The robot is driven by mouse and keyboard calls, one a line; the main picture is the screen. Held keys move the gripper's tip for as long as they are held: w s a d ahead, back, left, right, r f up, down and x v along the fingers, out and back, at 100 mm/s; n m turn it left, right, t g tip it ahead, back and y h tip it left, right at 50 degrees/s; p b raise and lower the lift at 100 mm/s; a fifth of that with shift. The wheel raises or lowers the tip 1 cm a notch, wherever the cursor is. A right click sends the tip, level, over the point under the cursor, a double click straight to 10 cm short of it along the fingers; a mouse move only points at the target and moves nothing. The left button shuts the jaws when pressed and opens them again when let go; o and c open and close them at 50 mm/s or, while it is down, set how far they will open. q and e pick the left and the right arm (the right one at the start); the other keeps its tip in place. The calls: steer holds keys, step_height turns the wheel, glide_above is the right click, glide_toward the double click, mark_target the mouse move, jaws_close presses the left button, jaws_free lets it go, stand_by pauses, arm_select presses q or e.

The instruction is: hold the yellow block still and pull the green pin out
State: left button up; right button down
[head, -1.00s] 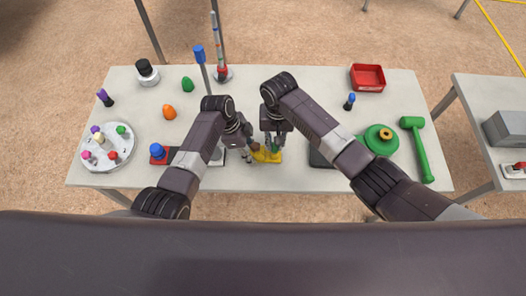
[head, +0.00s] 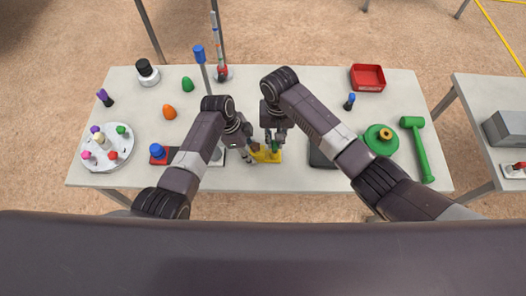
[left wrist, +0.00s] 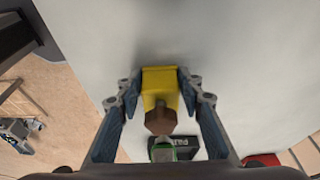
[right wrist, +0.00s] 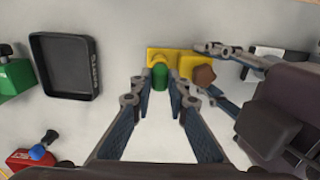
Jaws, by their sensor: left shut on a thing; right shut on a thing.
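The yellow block (head: 262,157) lies on the table between my grippers. It also shows in the left wrist view (left wrist: 160,80) and the right wrist view (right wrist: 187,57). My left gripper (left wrist: 160,98) is shut on the block, one finger on each side. A brown hexagonal piece (left wrist: 160,121) stands on the block between these fingers. My right gripper (right wrist: 159,92) is shut on the green pin (right wrist: 160,76), above the other end of the block. The pin appears upright. I cannot tell whether its lower end is still inside the block.
A black tray (right wrist: 66,66) lies just right of the block in the head view. A red base with a blue knob (head: 157,152) is to the left. A green disc (head: 380,139), green mallet (head: 417,150) and red bin (head: 368,78) are at the right.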

steer(key=shift+r, duration=2.35)
arm_select(q)
steer(key=o, duration=1.4)
steer(key=shift+r, duration=0.1)
steer(key=v, duration=1.2)
